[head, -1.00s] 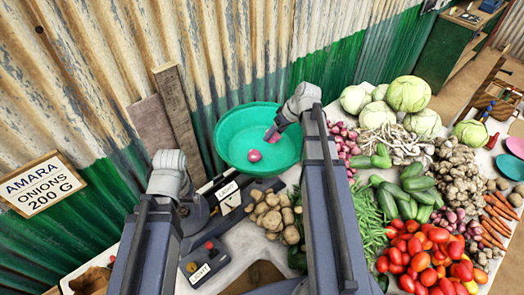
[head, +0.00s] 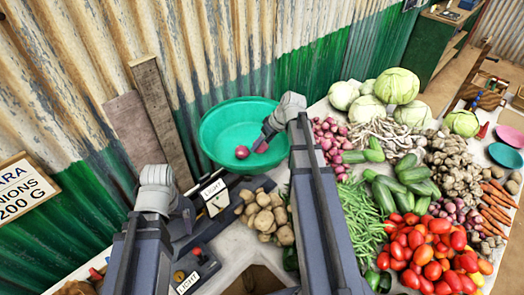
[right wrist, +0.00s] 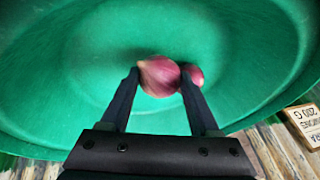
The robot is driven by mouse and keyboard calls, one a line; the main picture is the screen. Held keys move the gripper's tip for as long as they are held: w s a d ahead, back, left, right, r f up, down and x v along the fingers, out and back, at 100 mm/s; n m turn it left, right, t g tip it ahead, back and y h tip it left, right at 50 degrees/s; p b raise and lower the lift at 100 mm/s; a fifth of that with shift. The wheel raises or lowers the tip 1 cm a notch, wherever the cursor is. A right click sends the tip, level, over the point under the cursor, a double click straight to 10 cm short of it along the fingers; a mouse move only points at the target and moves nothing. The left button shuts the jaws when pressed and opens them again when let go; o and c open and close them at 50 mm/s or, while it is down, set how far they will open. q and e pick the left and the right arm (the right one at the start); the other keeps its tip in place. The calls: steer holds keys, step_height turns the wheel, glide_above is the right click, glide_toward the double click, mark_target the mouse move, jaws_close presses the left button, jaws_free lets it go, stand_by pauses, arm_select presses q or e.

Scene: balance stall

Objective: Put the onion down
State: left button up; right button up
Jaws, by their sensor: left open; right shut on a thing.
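My right gripper (head: 261,146) is shut on a red-purple onion (right wrist: 158,76), low inside the green bowl (head: 213,125). The onion sits between the fingertips in the right wrist view. A second onion (head: 242,152) lies in the bowl just left of the gripper; in the right wrist view it shows partly behind the right finger (right wrist: 194,74). Whether the two onions touch I cannot tell. My left gripper (head: 183,210) is open and apart from the bowl, near the scale, largely hidden by its own arm.
The scale (head: 215,197) and potatoes (head: 264,214) are in front of the bowl. Red onions (head: 328,135), cucumbers (head: 384,194), tomatoes (head: 425,252) and cabbages (head: 397,86) crowd the table to the right. The corrugated wall (head: 200,50) stands close behind the bowl.

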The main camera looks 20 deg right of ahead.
arm_select(q)
steer(key=shift+f+b, duration=0.45)
steer(key=shift+f, duration=0.45)
arm_select(e)
steer(key=shift+f, duration=0.9)
steer(key=shift+f, duration=0.15)
arm_select(q)
steer(key=shift+f, duration=0.15)
arm_select(e)
steer(key=o, duration=1.4)
steer(key=shift+o, duration=0.2)
steer(key=shift+r, duration=0.2)
steer(key=shift+s+d+r+p, duration=0.15)
steer(key=shift+r+p, duration=0.35)
steer(key=shift+p, duration=0.1)
arm_select(q)
step_height(320, 180, up, 11)
steer(key=p, duration=0.9)
steer(key=shift+p, duration=0.3)
arm_select(e)
steer(key=v, duration=1)
steer(key=shift+r, duration=0.35)
